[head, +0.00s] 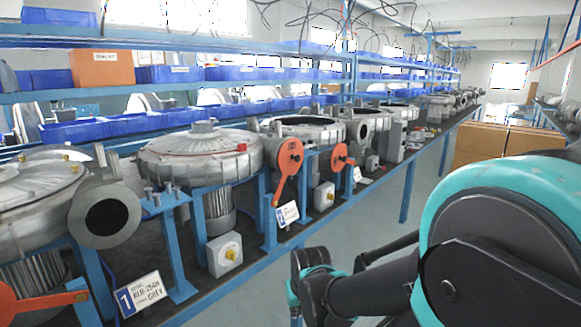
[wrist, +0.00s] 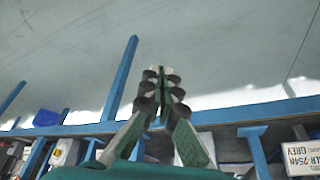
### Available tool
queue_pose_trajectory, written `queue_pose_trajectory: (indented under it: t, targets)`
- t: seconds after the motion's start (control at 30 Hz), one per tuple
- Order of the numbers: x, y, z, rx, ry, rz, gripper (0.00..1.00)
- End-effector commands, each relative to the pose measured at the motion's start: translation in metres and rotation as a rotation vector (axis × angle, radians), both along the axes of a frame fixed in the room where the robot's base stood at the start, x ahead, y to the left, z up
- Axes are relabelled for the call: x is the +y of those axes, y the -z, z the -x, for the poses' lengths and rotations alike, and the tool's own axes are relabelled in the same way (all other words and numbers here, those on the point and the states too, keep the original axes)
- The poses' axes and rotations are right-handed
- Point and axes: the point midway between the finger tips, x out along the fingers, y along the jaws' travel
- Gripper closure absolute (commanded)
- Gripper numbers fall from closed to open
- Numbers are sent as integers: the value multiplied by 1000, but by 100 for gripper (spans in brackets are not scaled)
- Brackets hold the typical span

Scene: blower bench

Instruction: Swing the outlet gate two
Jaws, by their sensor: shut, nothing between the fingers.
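Several orange gate levers show in the head view. The middle orange lever (head: 289,167) has a round head at the top and an arm hanging down, slightly to the left. A small blue-and-white sign (head: 287,213) stands below it; its number is too small to read surely. A second orange lever (head: 340,157) is farther back. A third lever (head: 40,300) lies nearly level at lower left, beside a sign marked 1 (head: 140,293). My gripper (wrist: 161,76) is shut and empty in the wrist view. It touches no lever there.
Grey blowers (head: 200,158) line the bench on blue posts. Switch boxes with yellow knobs (head: 224,254) sit along the front edge. Blue bins (head: 170,74) fill the shelves behind. Cardboard boxes (head: 480,142) stand at right. The grey aisle floor (head: 395,215) is clear.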

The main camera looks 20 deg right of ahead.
Motion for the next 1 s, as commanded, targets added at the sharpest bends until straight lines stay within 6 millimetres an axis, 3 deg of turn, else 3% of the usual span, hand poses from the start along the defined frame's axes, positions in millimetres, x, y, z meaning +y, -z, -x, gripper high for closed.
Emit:
queue_pose_trajectory:
  t: [0.03, 0.17, 0.27, 0.4, 0.57, 0.67, 0.8, 1.0]
  targets:
    - [0, 0, 0, 0, 0, 0, 98]
    - [2, -3, -6, 4, 2, -27, 81]
    - [7, -14, -24, 7, 5, -105, 69]
    - [13, -45, -72, -22, -1, -293, 52]
    - [-2, -97, -138, -137, -21, -518, 52]
    - [-28, -136, -178, -251, -37, -640, 52]
    - [-84, -196, -225, -462, -58, -775, 52]
    - [-175, -271, -256, -765, -84, -867, 52]
